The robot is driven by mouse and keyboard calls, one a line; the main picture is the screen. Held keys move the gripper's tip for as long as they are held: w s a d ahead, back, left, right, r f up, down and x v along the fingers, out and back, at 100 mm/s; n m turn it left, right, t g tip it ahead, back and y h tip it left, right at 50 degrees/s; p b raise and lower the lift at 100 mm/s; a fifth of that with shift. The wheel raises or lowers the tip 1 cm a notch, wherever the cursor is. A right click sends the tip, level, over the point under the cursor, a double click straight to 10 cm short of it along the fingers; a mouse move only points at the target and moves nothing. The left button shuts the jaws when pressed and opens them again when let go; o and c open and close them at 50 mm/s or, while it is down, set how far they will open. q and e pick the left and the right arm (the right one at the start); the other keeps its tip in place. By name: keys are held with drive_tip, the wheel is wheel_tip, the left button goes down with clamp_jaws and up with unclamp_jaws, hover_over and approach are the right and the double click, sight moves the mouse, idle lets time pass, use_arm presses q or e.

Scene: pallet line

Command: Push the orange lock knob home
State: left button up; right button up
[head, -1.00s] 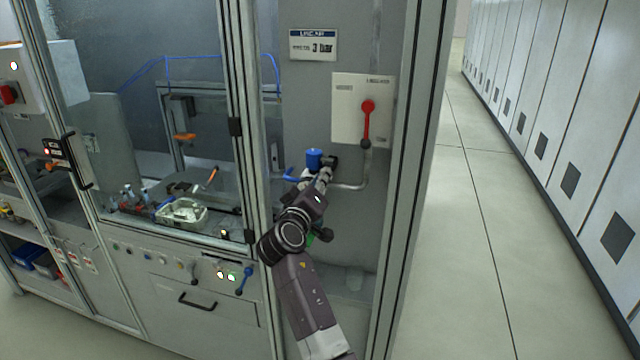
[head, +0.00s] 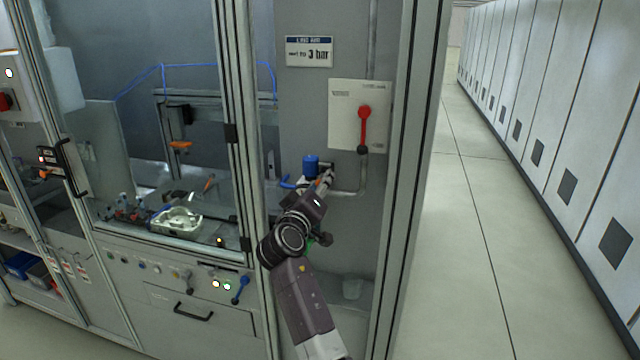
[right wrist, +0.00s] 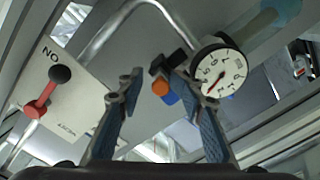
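The orange lock knob (right wrist: 160,87) shows in the right wrist view as a small round orange end, with a blue part beside it and a black part above it. In the head view a bit of orange (head: 317,183) shows at my right gripper (head: 325,179), just below the blue regulator cap (head: 311,166). In the wrist view my right gripper (right wrist: 156,70) is open, its two fingers apart on either side of the knob. I cannot tell whether a finger touches it. The knob's depth is hard to judge. My left gripper is not in view.
A round white pressure gauge (right wrist: 217,73) sits close beside one finger. A red lever (head: 364,125) on a white plate and a grey pipe (head: 349,192) are near. The cabinet's frame post (head: 405,180) stands to the right, with open floor beyond.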

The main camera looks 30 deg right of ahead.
drive_tip(key=v, duration=0.6)
drive_tip(key=shift+s+a, duration=0.15)
drive_tip(key=shift+a, duration=0.2)
